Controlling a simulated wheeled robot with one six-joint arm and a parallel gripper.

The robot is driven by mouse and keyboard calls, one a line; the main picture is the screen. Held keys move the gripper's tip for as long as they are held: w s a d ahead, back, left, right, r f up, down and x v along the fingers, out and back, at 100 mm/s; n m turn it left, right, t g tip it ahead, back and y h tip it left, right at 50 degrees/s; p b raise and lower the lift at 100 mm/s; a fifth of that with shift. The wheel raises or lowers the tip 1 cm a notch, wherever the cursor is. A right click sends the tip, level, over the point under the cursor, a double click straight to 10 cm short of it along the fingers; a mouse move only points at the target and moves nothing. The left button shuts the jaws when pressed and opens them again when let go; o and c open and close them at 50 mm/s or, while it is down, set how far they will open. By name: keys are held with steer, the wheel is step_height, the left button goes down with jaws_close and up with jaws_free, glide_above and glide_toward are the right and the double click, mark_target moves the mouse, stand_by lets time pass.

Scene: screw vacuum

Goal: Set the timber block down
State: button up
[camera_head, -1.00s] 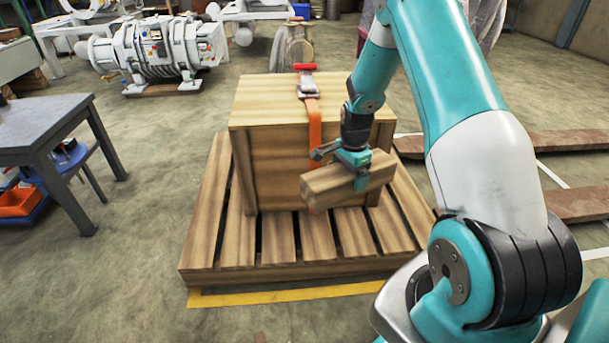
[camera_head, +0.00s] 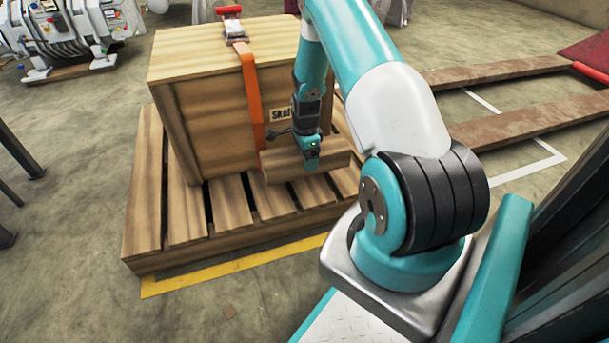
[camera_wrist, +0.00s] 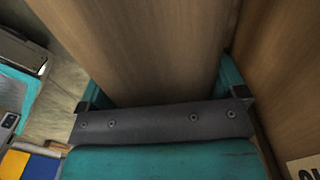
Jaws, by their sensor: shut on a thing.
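The timber block (camera_head: 283,168) is a pale brown wooden beam. In the head view it lies roughly level, low in front of the crate's front face and over the pallet slats. My gripper (camera_head: 311,160) is shut around its middle from above. In the wrist view the block (camera_wrist: 140,45) fills the centre between my two teal fingers. The pallet (camera_head: 226,203) lies under the crate (camera_head: 215,122), with bare slats in front. Whether the block's underside touches the slats is hidden.
An orange strap (camera_head: 251,95) with a red-handled buckle runs down the crate's front, left of my gripper. The crate wall (camera_wrist: 285,80) is close beside the block in the wrist view. A yellow floor line (camera_head: 235,266) edges the pallet. Wooden beams (camera_head: 540,118) lie on the right.

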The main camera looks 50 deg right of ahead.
step_height(320, 180, down, 6)
steer(key=b, duration=0.3)
steer(key=shift+w+r, duration=0.1)
steer(key=shift+r, duration=0.2)
steer(key=o, duration=1.2)
steer(key=shift+f, duration=0.2)
steer(key=shift+o, duration=0.2)
